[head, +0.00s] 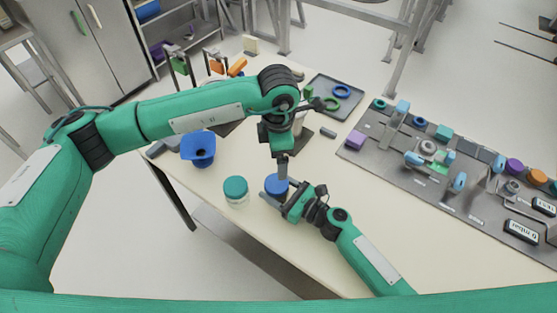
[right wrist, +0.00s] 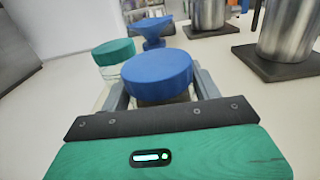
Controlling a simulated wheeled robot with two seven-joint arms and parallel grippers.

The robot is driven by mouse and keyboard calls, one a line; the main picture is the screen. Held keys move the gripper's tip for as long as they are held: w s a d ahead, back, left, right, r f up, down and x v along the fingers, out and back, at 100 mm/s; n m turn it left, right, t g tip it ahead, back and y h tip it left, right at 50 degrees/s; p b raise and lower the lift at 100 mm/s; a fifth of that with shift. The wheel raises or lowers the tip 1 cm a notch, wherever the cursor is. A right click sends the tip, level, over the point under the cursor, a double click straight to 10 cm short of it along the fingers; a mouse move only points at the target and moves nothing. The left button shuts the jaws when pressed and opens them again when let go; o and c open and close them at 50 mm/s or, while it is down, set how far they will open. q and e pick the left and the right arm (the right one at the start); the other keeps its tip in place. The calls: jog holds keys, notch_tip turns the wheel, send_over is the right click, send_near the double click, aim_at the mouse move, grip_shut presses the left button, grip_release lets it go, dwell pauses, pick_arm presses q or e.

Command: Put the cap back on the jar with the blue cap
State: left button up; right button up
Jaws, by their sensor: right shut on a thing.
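The blue cap (head: 273,184) is at the front middle of the table, and it also shows in the right wrist view (right wrist: 158,76). It lies level over a jar whose body is mostly hidden. I cannot tell whether the cap is fully seated. My right gripper (head: 279,198) comes from the lower right and is shut on the jar, with a finger on each side just below the cap. My left gripper (head: 283,172) points down and overlaps the cap in the head view. It does not show in the right wrist view, and its jaw opening is unclear.
A jar with a teal cap (head: 236,188) stands close to the left, and a blue funnel-like container (head: 198,150) stands behind it. A grey board with several parts (head: 385,165) lies at right. A dark tray (head: 349,88) with rings lies at the back.

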pick_arm(q)
jog(key=shift+r, duration=0.1)
pick_arm(e)
jog(key=o, duration=1.5)
jog(key=shift+c, duration=0.2)
jog(key=shift+s+d+f, duration=0.1)
jog(key=shift+s+d, duration=0.25)
jog(key=shift+d, duration=0.05)
pick_arm(q)
notch_tip(320, 180, down, 4)
jog(key=b, duration=0.4)
pick_arm(e)
jog(key=v, duration=1.1)
jog(key=shift+s+d, duration=0.15)
pick_arm(q)
jog(key=shift+f, duration=0.25)
pick_arm(e)
jog(key=shift+s+d, duration=0.35)
jog(key=shift+d, duration=0.15)
